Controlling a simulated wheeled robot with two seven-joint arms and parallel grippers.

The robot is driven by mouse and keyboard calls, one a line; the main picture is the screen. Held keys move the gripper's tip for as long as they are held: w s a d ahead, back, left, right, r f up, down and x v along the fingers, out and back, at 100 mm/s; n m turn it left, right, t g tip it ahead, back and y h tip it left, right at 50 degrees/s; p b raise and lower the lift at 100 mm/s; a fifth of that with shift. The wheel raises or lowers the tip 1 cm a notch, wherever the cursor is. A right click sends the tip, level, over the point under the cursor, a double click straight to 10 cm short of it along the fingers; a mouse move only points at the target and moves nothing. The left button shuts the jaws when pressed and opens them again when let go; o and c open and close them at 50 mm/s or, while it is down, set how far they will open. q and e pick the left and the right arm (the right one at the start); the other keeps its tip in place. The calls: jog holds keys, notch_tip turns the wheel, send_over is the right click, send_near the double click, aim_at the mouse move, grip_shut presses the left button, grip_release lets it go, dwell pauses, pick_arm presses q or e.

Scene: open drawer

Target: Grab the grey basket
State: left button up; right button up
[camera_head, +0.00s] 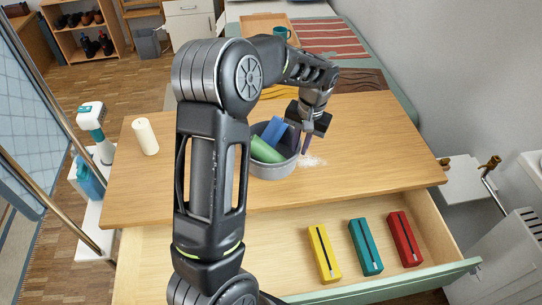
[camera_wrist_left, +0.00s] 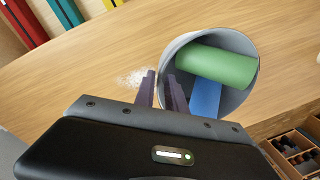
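The grey basket (camera_head: 274,172) stands on the wooden desktop and holds a green roll (camera_head: 266,150) and a blue item (camera_head: 274,131). In the left wrist view the basket (camera_wrist_left: 232,40) also shows from above, with both items inside. My left gripper (camera_head: 302,138) is at the basket's right rim in the head view. Its two purple-grey fingers (camera_wrist_left: 161,74) stand apart, one outside the basket and one at or inside its rim. A gap shows between the fingers, so it looks open. My right gripper is out of view.
White powder (camera_head: 312,161) lies on the desktop beside the basket. A white candle (camera_head: 145,137) stands at the left. Below, the open drawer (camera_head: 285,235) holds yellow (camera_head: 324,253), teal (camera_head: 365,247) and red (camera_head: 405,239) boxes.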

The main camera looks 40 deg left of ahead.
aim_at(296, 161)
pick_arm(q)
jog(key=f+b, duration=0.2)
jog(key=f, duration=0.1)
jog(key=f+b, duration=0.1)
jog(key=f, duration=0.1)
jog(key=shift+s+a+f+b, duration=0.2)
jog(key=shift+a+b, duration=0.1)
jog(key=shift+b, duration=0.1)
jog(key=shift+c, duration=0.3)
grip_shut()
jog(key=shift+r, duration=0.1)
dwell(1.3)
